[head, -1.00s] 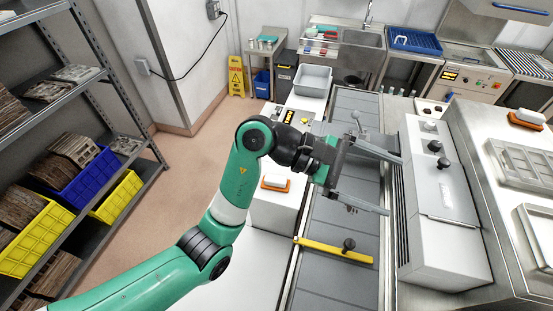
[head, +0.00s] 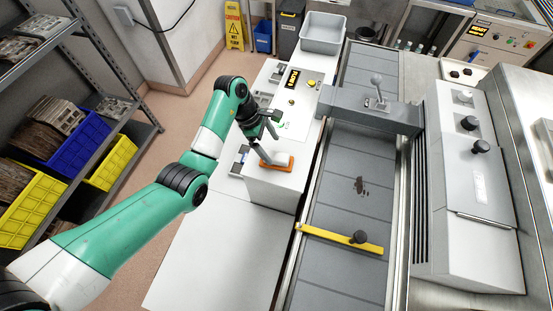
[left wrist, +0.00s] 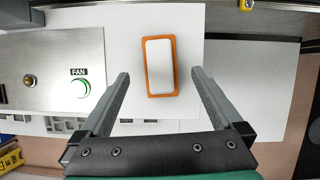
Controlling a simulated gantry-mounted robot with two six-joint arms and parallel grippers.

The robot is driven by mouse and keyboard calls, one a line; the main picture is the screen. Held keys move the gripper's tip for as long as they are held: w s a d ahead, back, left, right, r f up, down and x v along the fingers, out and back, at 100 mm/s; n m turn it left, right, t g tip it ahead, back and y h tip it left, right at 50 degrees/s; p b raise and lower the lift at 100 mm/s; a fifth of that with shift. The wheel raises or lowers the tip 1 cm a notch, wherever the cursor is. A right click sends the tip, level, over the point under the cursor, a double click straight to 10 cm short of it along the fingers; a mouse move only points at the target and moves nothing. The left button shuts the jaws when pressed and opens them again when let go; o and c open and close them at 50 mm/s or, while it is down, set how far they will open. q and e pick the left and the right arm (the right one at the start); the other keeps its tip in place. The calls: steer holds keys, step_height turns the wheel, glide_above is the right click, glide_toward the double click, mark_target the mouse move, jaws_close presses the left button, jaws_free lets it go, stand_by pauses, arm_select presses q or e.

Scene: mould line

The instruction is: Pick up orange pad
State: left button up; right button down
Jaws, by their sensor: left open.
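The orange pad (head: 285,163), an orange base with a white top, lies on a white cabinet top left of the grey conveyor. In the left wrist view the pad (left wrist: 161,66) sits upright in the picture, between the fingertips with a gap on each side. My left gripper (head: 268,143) is open, pointing down over the pad, and covers part of it in the head view. The left wrist view shows both fingers (left wrist: 160,75) spread and nothing held. I cannot tell the exact height above the pad. My right gripper is not in view.
A control panel with a FAN knob (left wrist: 82,88) is beside the pad. A grey gantry (head: 375,108) spans the conveyor, and a yellow bar (head: 338,240) crosses it nearer. The cabinet top around the pad is clear.

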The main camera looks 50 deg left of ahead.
mark_target(276, 156)
arm_select(q)
steer(key=shift+w+d+f, duration=0.2)
steer(key=shift+f, duration=0.35)
steer(key=x, duration=0.4)
steer(key=shift+s+a+f, duration=0.1)
steer(key=shift+s+f, duration=0.1)
steer(key=shift+f, duration=0.1)
steer(key=shift+w+f, duration=0.15)
steer(key=shift+f, duration=0.2)
steer(key=shift+c, duration=0.3)
steer(key=c, duration=1.3)
steer(key=shift+r, duration=0.2)
